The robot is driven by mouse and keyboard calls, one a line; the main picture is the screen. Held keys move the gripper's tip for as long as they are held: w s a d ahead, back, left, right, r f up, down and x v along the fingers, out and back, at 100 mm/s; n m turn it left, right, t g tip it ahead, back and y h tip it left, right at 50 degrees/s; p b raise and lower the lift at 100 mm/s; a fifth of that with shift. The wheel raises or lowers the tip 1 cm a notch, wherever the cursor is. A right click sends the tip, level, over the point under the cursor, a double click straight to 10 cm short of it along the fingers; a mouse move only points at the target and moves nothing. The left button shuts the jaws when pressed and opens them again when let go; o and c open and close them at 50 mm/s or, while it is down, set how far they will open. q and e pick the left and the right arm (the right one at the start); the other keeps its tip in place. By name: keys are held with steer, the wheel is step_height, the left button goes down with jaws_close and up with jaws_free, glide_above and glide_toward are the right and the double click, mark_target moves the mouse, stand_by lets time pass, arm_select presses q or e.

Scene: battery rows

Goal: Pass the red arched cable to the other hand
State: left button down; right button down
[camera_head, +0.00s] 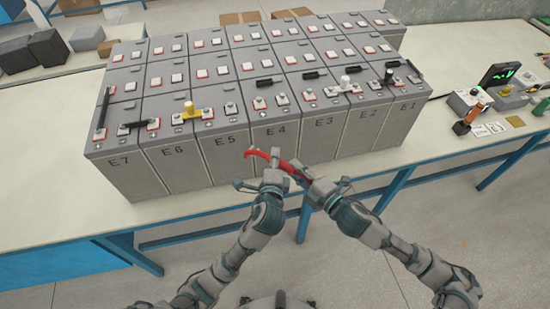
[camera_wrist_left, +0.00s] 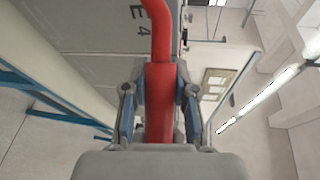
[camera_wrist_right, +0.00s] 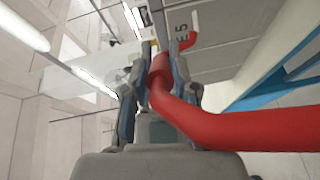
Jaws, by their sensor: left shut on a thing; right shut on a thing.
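The red arched cable (camera_head: 262,154) is held in front of the battery block, at the front of cell E4, clear of the bench. My left gripper (camera_head: 272,180) is shut on it; in the left wrist view the red cable (camera_wrist_left: 160,95) runs between the two fingers and bends away at the top. My right gripper (camera_head: 306,179) is also shut on it, to the right of the left gripper; in the right wrist view the cable (camera_wrist_right: 225,128) passes between the fingers and runs off to the right. The part of the cable between the grippers is partly hidden in the head view.
The grey battery block (camera_head: 215,160) with labelled cells E7 to E1 stands on the bench (camera_head: 140,215) behind the grippers. Tools and a meter (camera_head: 500,75) stand to the right. The floor in front is free.

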steer(key=c, duration=0.8)
jaws_free()
steer(key=shift+r, duration=0.2)
